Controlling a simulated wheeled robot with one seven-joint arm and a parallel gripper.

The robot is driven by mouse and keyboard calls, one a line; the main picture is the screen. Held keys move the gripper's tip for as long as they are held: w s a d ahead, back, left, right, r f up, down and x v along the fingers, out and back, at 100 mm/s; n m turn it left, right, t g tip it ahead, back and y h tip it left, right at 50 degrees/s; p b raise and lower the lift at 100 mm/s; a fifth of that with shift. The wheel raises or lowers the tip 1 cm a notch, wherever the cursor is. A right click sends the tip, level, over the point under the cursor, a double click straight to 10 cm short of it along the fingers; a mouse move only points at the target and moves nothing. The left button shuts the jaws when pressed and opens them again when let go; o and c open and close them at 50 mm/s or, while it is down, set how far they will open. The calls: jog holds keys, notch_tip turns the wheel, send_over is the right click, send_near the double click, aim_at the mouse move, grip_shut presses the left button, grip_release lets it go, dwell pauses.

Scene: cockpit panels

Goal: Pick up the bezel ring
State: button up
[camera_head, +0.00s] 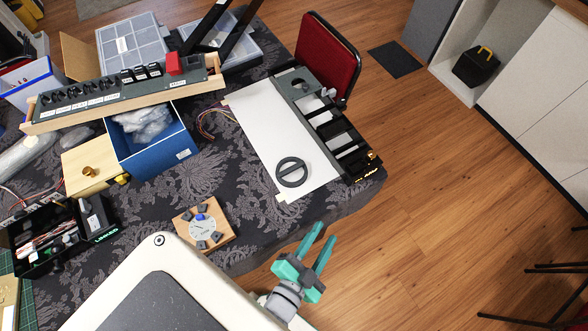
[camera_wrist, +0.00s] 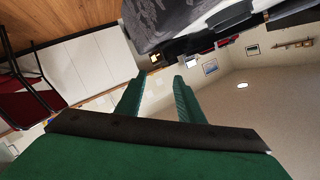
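A dark grey round ring with a bar across its middle, which looks like the bezel ring (camera_head: 291,171), lies flat on a white sheet (camera_head: 262,125) on the table. It is near the sheet's front end. My gripper (camera_head: 325,233) has teal fingers and is in front of the table edge, to the lower right of the ring and apart from it. The fingers are spread with nothing between them. The wrist view also shows the open gripper (camera_wrist: 158,82); the ring is not visible there.
A wooden block with a white dial (camera_head: 203,228) stands left of the ring. A dark panel strip (camera_head: 342,138) runs along the sheet's right side. A blue box (camera_head: 150,148) and a long switch panel (camera_head: 120,88) are farther left. A red chair (camera_head: 327,55) stands behind the table.

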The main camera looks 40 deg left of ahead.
jog(key=w+a+r+m+g+y, duration=0.1)
jog(key=w+a+r+y, duration=0.25)
jog(key=w+a, duration=0.55)
jog(key=w+a+r+m+g+y, duration=0.1)
jog(key=w+a+r+m+y, duration=0.3)
jog(key=a, duration=0.9)
jog(key=s+a+r+n+g+y, duration=0.1)
jog(key=a+r+n+g+y, duration=0.15)
jog(key=a+g, duration=0.4)
jog(key=s+a+r+n+g+y, duration=0.15)
jog(key=a+r+n+g, duration=0.25)
jog(key=a, duration=0.5)
jog(key=g+h, duration=0.3)
jog(key=h, duration=1)
send_over(292, 168)
notch_tip(292, 168, down, 7)
jog(key=f, duration=0.4)
jog(key=shift+s+m, duration=0.2)
jog(key=shift+m, duration=0.15)
jog(key=shift+w+a+f, duration=0.1)
jog(key=shift+f, duration=1.45)
jog(key=shift+w+f, duration=0.1)
jog(key=shift+f, duration=1.4)
